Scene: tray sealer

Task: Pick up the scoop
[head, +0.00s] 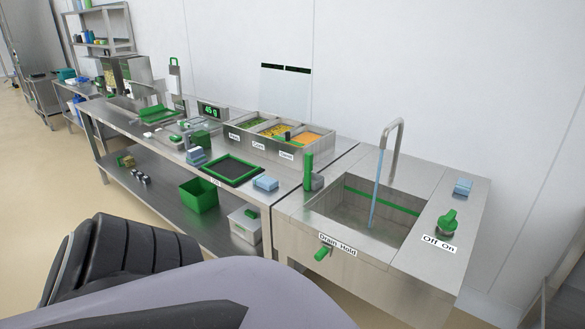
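I cannot clearly make out a scoop in the head view. A green upright piece (308,170) stands beside a small grey block (318,183) at the counter's right end, next to the sink; I cannot tell whether it is the scoop's handle. A bin unit (262,147) with several compartments of green, yellow and orange food, with labels on its front, stands at the back of the counter. Small details inside the bins are too small to tell. Neither of my grippers is in view; only black and lavender parts of my own body show at the lower left.
A steel counter (285,189) holds a green-framed dark mat (232,169), a blue block (265,183) and a scale display (212,110). A sink (365,215) with a tap (393,135) is at the right. A green bin (200,195) sits on the lower shelf.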

